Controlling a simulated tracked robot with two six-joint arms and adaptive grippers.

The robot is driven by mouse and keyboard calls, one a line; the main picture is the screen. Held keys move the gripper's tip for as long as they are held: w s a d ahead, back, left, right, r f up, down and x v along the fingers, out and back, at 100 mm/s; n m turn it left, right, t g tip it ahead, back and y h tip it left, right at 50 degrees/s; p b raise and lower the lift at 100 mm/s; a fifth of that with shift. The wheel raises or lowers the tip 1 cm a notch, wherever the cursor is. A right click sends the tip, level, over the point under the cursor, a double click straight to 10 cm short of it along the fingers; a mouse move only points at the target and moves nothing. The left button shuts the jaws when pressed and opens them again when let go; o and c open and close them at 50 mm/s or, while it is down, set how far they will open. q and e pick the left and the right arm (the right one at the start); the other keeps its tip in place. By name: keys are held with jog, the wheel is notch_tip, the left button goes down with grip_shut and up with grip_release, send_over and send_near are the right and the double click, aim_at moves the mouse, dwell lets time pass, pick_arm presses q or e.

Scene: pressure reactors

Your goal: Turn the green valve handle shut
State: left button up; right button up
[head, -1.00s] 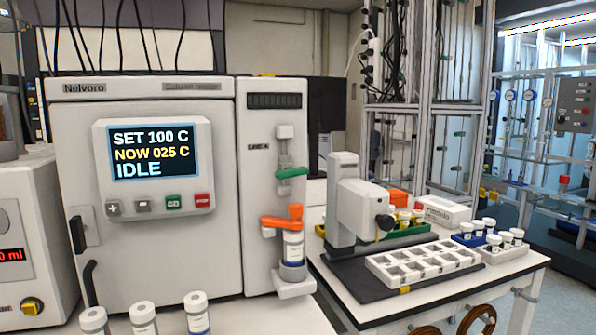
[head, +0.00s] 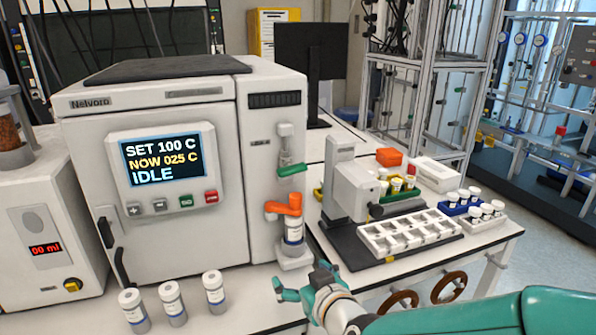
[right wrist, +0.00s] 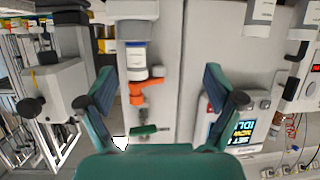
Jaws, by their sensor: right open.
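The green valve handle (head: 292,170) sits on the front of the white oven's narrow right column, below a light grey fitting. It looks roughly level there. Below it is an orange handle (head: 284,207) above a white bottle with a blue band (head: 293,231). My right gripper (head: 301,279) is open and empty, low in front of the column, below and apart from the green handle. The right wrist view is upside down; the green handle (right wrist: 150,131) and the orange handle (right wrist: 142,90) show between the spread fingers (right wrist: 158,82). My left gripper is not in view.
Several capped vials (head: 171,302) stand on the bench in front of the oven (head: 85,160). A white instrument (head: 350,190) and a sample tray (head: 410,232) stand right of the column. The space before the green handle looks clear.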

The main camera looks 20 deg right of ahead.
aim_at(294, 172)
jog(key=s+d+r+t+h, duration=0.1)
jog(key=s+r+t, duration=0.1)
jog(key=r, duration=0.6)
jog(key=s+d+r+t, duration=0.1)
jog(key=d+r+t, duration=0.1)
jog(key=r, duration=0.6)
jog(key=w, duration=0.5)
jog(key=w+p, duration=0.1)
jog(key=w, duration=0.5)
jog(key=w+p, duration=0.1)
jog(key=w, duration=0.4)
jog(key=shift+w+a+r, duration=0.15)
jog(key=shift+w+a, duration=0.1)
jog(key=shift+a, duration=0.15)
